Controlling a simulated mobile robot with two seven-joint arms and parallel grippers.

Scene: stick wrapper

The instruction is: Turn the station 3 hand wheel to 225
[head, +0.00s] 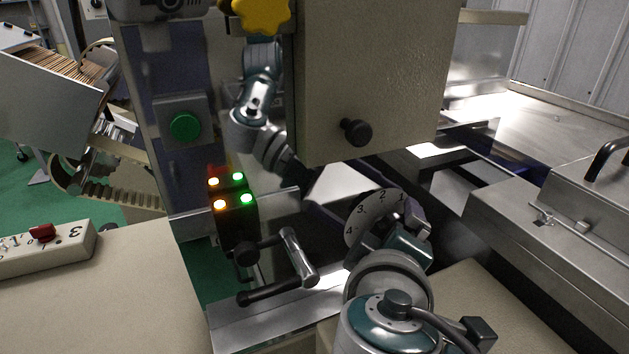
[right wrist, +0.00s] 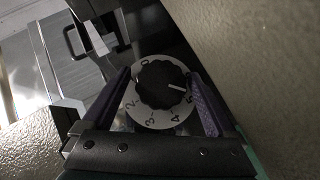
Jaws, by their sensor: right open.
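A round white dial plate with black numbers (head: 366,212) stands beside my right gripper (head: 390,228) in the head view. The right wrist view shows the same kind of plate (right wrist: 135,116) with a black ribbed knob (right wrist: 160,84) in its middle. The knob's white pointer line points right, near the 5. My right gripper (right wrist: 159,75) is open, with one purple finger on each side of the knob. I cannot tell whether the fingers touch it. I cannot tell whether this dial is the station 3 hand wheel. My left gripper is not in view.
A large beige box (head: 370,75) with a black knob hangs close above the right arm. A black block with lit lamps (head: 232,203) and a crank handle (head: 290,262) stand to the left. A control box marked 3 (head: 45,248) lies far left. A yellow star knob (head: 262,14) is above.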

